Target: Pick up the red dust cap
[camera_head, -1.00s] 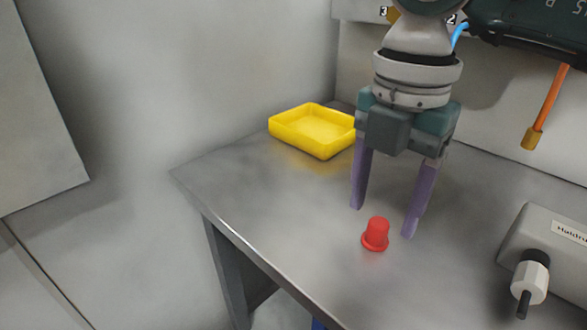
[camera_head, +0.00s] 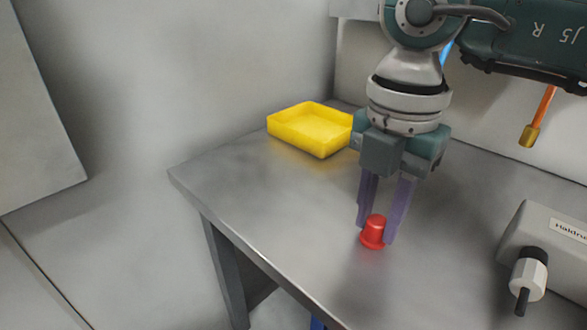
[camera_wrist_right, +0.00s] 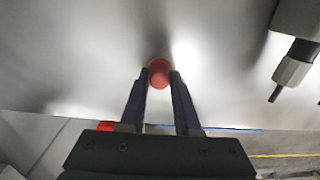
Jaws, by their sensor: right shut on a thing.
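The red dust cap (camera_head: 373,233) stands upright on the grey metal table, its wide rim down. My right gripper (camera_head: 375,228) reaches down from above, with its two purple fingers shut on the cap, one on each side. In the right wrist view the cap (camera_wrist_right: 160,72) shows between the fingertips of the right gripper (camera_wrist_right: 159,78). From these views I cannot see a gap between the cap and the table. My left gripper is not in view.
A yellow tray (camera_head: 312,130) sits near the table's back left corner. A grey box with a white and black connector (camera_head: 529,275) stands at the right. An orange cable with a brass end (camera_head: 531,134) hangs at the upper right. The table's left part (camera_head: 240,190) is clear.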

